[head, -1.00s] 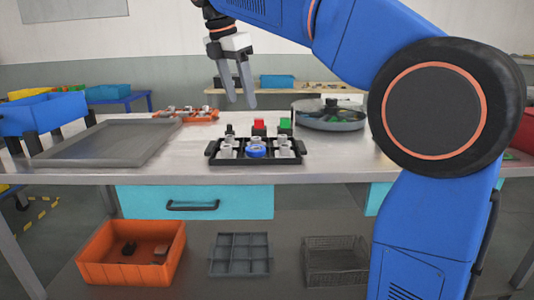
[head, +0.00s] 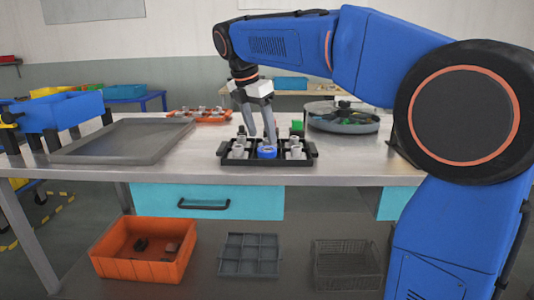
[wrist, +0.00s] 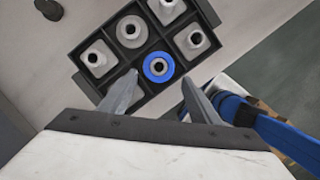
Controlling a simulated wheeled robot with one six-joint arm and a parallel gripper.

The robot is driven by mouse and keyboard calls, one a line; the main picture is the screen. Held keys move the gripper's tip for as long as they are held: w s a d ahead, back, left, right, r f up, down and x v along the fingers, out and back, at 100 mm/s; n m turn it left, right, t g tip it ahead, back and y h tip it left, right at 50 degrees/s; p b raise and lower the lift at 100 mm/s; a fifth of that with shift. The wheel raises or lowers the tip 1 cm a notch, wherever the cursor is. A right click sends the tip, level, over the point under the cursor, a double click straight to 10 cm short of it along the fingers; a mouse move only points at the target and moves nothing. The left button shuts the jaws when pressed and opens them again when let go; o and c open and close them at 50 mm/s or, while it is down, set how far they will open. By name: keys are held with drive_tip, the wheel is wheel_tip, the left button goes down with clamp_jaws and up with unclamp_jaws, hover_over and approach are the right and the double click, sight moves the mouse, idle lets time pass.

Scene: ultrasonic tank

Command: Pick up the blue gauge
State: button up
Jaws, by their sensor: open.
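The blue gauge (head: 267,151) is a short round piece with a pale ring and dark hole on top. It sits in the front middle compartment of a black divided tray (head: 308,157) on the workbench. In the wrist view the blue gauge (wrist: 158,66) lies just beyond the fingertips, between their lines. My gripper (head: 259,140) is open and empty, fingers pointing down over the tray behind the gauge. It also shows in the wrist view (wrist: 160,78). Whether a finger touches the tray or gauge cannot be told.
Grey gauges (wrist: 97,57) fill neighbouring compartments. A green block (head: 297,126) stands behind the tray. A round grey turntable-like dish (head: 343,124) is at the back right, and a large grey tray (head: 125,140) at the left.

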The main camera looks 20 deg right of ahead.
sight(267, 152)
drive_tip(key=shift+w+x, duration=0.15)
drive_tip(key=shift+x, duration=1.25)
drive_tip(key=shift+w+x, duration=0.1)
drive_tip(key=shift+x, duration=1.25)
drive_tip(key=shift+d+r, duration=0.1)
drive_tip(key=shift+d, duration=0.1)
drive_tip(key=c, duration=1)
